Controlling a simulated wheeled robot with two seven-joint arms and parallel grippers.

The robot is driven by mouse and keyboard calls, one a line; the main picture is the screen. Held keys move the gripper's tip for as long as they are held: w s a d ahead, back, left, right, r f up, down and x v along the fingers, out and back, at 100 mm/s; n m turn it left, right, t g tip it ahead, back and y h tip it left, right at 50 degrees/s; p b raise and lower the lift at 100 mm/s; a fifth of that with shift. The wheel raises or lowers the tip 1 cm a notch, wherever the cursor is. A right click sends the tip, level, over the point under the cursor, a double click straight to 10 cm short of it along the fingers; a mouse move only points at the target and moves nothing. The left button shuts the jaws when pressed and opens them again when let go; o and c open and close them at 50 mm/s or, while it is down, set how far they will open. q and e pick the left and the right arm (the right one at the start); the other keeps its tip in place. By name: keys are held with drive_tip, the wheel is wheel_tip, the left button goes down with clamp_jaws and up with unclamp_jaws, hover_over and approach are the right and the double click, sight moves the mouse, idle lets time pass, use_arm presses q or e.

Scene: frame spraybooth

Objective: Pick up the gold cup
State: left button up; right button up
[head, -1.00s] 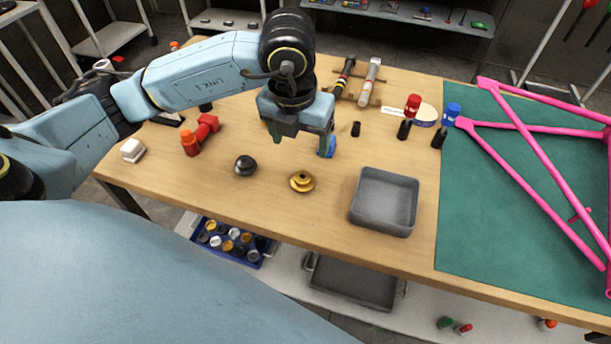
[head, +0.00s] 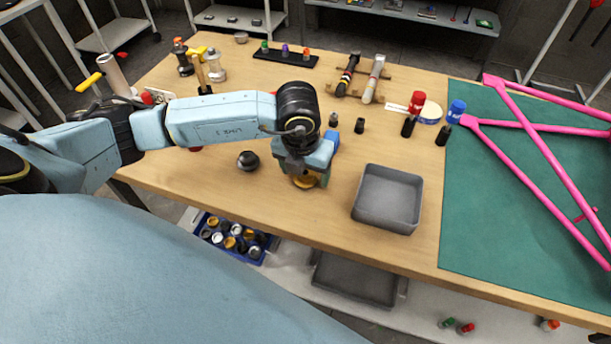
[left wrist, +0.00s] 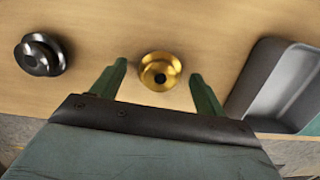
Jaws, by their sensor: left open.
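The gold cup (left wrist: 152,73) sits on the wooden table, between the spread fingers of my left gripper (left wrist: 158,80) in the left wrist view. Clear space shows between the cup and each finger. In the head view the gold cup (head: 305,182) is partly covered by my left gripper (head: 308,176), which is directly over it. My left gripper is open and empty. My right gripper is in neither view.
A black round cup (head: 248,161) stands left of the gold cup. A grey tray (head: 387,198) lies to the right. Beyond it is a green mat (head: 500,220) with a pink frame (head: 540,129). The table's front edge is close.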

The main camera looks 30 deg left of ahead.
use_arm(q)
drive_tip(key=c, duration=1)
